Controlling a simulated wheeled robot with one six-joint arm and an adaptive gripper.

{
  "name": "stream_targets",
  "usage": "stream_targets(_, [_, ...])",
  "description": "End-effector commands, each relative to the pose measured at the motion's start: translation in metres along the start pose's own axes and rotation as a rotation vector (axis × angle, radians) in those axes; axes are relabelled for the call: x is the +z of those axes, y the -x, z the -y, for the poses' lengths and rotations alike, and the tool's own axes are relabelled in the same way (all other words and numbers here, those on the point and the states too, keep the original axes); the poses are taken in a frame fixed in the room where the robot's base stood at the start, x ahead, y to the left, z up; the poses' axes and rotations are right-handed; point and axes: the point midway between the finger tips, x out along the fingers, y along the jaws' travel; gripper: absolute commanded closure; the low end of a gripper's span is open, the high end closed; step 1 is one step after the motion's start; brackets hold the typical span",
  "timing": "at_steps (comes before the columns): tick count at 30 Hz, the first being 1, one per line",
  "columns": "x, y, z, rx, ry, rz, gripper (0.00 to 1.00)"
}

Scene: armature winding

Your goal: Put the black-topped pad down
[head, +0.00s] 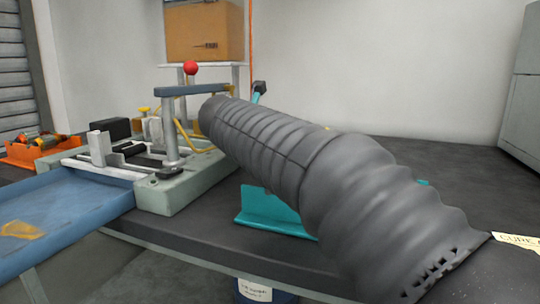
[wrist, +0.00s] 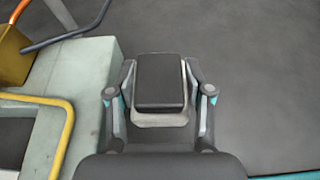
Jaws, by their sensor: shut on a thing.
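The black-topped pad (wrist: 160,82) is a small block with a black top and a pale grey lower part. It shows in the wrist view, between the two fingers of my gripper (wrist: 160,95). The fingers are shut on its left and right sides. Below it in the picture is the dark grey bench top (wrist: 260,75); I cannot tell whether the pad touches it. In the head view my ribbed grey arm cover hides the gripper and the pad.
A pale green machine base (wrist: 85,75) stands close to the left of my gripper; in the head view the machine (head: 185,185) has a red-knobbed lever (head: 190,68). A blue tray (head: 75,210) is at left. Bare bench lies to the gripper's right.

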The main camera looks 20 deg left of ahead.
Motion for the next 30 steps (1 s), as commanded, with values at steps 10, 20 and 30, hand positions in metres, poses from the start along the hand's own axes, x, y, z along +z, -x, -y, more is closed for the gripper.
stream_targets(10, [-0.031,-0.013,0.001,0.0,0.002,0.0,0.89])
stream_targets(20, [-0.035,-0.014,0.001,0.0,0.001,-0.001,0.89])
stream_targets(30, [-0.036,-0.015,0.001,0.0,0.001,-0.001,0.24])
